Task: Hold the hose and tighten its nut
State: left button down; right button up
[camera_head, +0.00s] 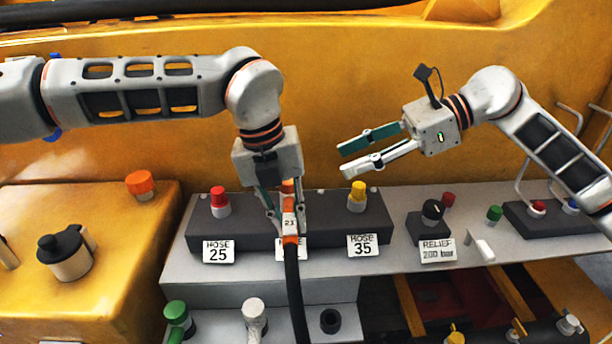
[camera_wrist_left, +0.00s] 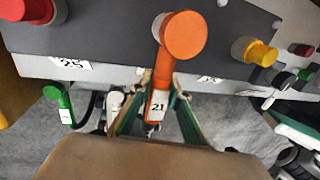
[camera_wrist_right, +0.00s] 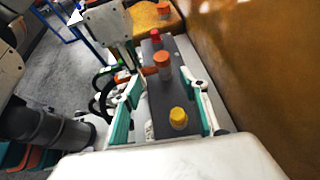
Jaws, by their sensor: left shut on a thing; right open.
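The black hose (camera_head: 294,290) rises to an orange end with a white number tag (camera_head: 290,223), at the middle port of the dark block. My left gripper (camera_head: 285,212) is shut on the hose end, a finger on each side. In the head view it hides much of the nut. My right gripper (camera_head: 343,158) is open and empty, above and right of the block. The orange nut (camera_wrist_right: 162,62) lies ahead of its fingers in the right wrist view.
The dark block (camera_head: 330,225) also carries a red cap (camera_head: 219,200) above the HOSE 25 plate and a yellow cap (camera_head: 357,195) above HOSE 35. A black relief knob (camera_head: 433,212) stands to the right. The yellow machine wall (camera_head: 350,100) rises behind.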

aim_at(289, 184)
jog(key=shift+d+f+y, duration=0.5)
jog(key=shift+d+f, duration=0.05)
jog(key=shift+d, duration=0.2)
jog(key=shift+t, duration=0.3)
jog(key=x, duration=1.2)
jog(key=shift+s, duration=0.1)
jog(key=c, duration=1.1)
